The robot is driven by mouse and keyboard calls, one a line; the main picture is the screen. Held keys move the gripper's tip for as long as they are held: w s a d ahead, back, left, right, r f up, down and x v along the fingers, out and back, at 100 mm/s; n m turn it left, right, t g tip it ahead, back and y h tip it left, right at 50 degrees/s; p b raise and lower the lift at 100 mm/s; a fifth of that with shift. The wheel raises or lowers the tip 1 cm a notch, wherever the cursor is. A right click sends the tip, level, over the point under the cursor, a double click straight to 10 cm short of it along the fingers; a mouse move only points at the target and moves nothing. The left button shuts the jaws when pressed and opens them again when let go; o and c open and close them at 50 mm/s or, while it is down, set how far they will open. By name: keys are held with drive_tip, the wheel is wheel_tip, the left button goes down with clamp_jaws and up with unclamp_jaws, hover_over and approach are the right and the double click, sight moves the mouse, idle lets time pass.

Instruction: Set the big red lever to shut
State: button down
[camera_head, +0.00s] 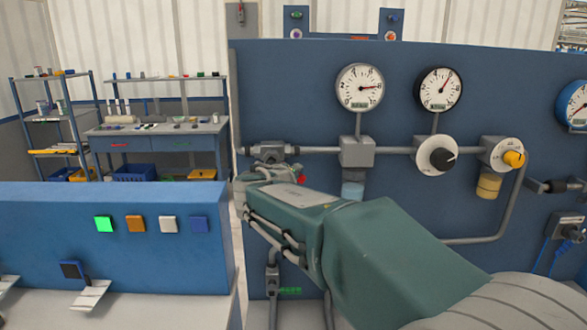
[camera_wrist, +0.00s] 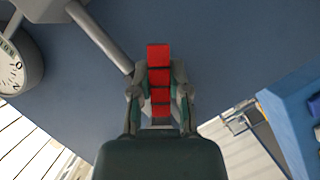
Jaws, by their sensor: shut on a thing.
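The big red lever (camera_wrist: 159,55) shows in the wrist view as a long red segmented handle between the fingers of my gripper (camera_wrist: 160,88). The fingers are shut on it from both sides, and its far end sticks out beyond them. In the head view my gripper (camera_head: 272,172) is at the left end of the pipe, against the blue panel. Only a small red patch of the lever (camera_head: 301,179) shows there. My own arm hides the rest, so the valve position cannot be told.
The blue panel (camera_head: 310,90) carries two gauges (camera_head: 360,88) (camera_head: 438,89), a white dial (camera_head: 436,155) and a yellow-knobbed dial (camera_head: 503,154) right of my gripper. A low blue console (camera_head: 110,255) with several coloured buttons stands at left. A workbench (camera_head: 160,142) is behind.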

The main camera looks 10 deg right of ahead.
drive_tip(key=shift+w+a+f+m+y, duration=0.15)
drive_tip(key=shift+a+f+m+y, duration=0.55)
drive_tip(key=shift+m, duration=0.6)
drive_tip(key=shift+w+a+f+m+y, duration=0.1)
drive_tip(key=shift+a+f+m+y, duration=0.3)
drive_tip(key=shift+a+m+y, duration=0.7)
drive_tip(key=shift+w+a+f+m+y, duration=0.15)
drive_tip(key=shift+a+f+m+y, duration=0.4)
drive_tip(key=shift+m, duration=0.95)
drive_tip(key=shift+d, duration=0.1)
drive_tip(key=c, duration=0.6)
unclamp_jaws()
drive_tip(key=shift+w, duration=0.1)
drive_tip(key=shift+r, duration=0.15)
